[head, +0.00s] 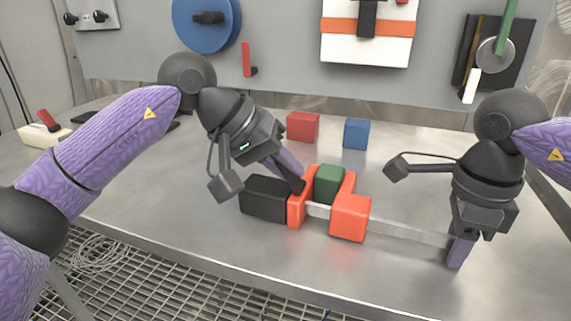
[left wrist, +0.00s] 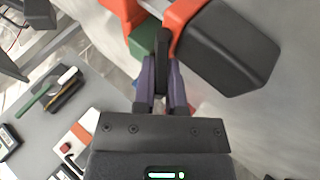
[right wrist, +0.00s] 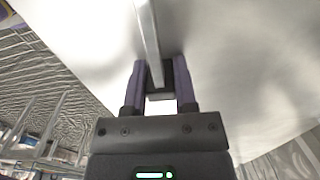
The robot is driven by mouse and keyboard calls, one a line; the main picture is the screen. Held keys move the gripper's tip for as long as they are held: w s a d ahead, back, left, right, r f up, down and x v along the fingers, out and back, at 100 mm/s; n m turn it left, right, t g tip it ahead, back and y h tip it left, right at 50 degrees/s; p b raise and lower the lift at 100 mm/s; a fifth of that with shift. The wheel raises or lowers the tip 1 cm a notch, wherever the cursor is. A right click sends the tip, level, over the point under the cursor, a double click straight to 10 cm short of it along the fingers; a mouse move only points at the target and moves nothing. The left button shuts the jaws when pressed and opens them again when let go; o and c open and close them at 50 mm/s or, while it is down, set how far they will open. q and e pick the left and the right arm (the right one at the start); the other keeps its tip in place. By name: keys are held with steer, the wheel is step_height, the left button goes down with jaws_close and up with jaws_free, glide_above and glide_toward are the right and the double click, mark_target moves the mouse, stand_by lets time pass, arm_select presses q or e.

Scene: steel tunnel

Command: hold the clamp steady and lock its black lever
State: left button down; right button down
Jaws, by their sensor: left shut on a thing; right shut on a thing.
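The clamp lies on the metal table, with two orange jaws (head: 350,217), a silver bar (head: 405,231) running right and a black handle (head: 265,199) at its left end. A green block (head: 329,184) sits between the jaws. My left gripper (head: 293,180) reaches down beside the left jaw. In the left wrist view its fingers (left wrist: 162,82) are shut on the black lever (left wrist: 162,58), next to the orange jaw. My right gripper (head: 458,248) is at the bar's right end. In the right wrist view its fingers (right wrist: 160,80) are shut on that end.
A red block (head: 303,126) and a blue block (head: 356,134) stand behind the clamp. A white block with a red lever (head: 45,130) is at far left. Tools hang on the grey back panel (head: 285,50). The table's front edge is close to the clamp, with grating below.

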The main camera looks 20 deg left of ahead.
arm_select(q)
steer(key=c, duration=0.7)
jaws_free()
steer(key=v, duration=1.2)
arm_select(e)
steer(key=shift+c, duration=1.6)
jaws_free()
